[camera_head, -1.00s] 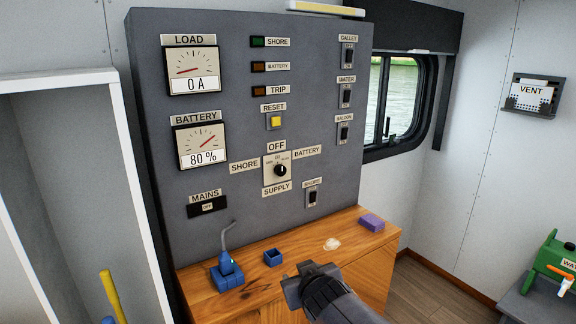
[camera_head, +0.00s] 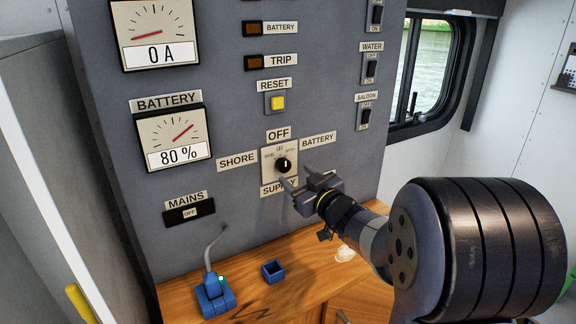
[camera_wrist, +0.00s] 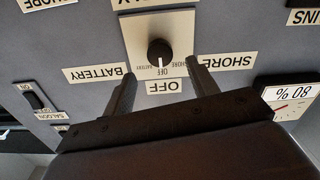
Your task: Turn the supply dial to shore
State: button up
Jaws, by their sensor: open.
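The supply dial is a round black knob (camera_head: 284,165) on a pale square plate, with OFF above, SHORE to the left, BATTERY to the right and SUPPLY below. Its white mark appears to point up at OFF. My gripper (camera_head: 298,177) is open and empty, just in front of the plate's lower right, its fingers toward the panel. In the wrist view, where the labels are upside down, the knob (camera_wrist: 159,52) lies ahead, roughly midway between the spread fingers (camera_wrist: 161,69). The fingers look apart from the knob; the exact distance is unclear.
The grey panel also carries a yellow RESET button (camera_head: 278,102), a MAINS switch (camera_head: 190,211) reading OFF, and rocker switches on the right. Below, the wooden counter (camera_head: 262,300) holds a blue device with a bent stem (camera_head: 214,291) and a small blue box (camera_head: 273,271).

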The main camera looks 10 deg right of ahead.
aim_at(286, 167)
jog(key=x, duration=0.6)
jog(key=shift+p, duration=0.4)
jog(key=shift+c, duration=0.6)
jog(key=c, duration=0.9)
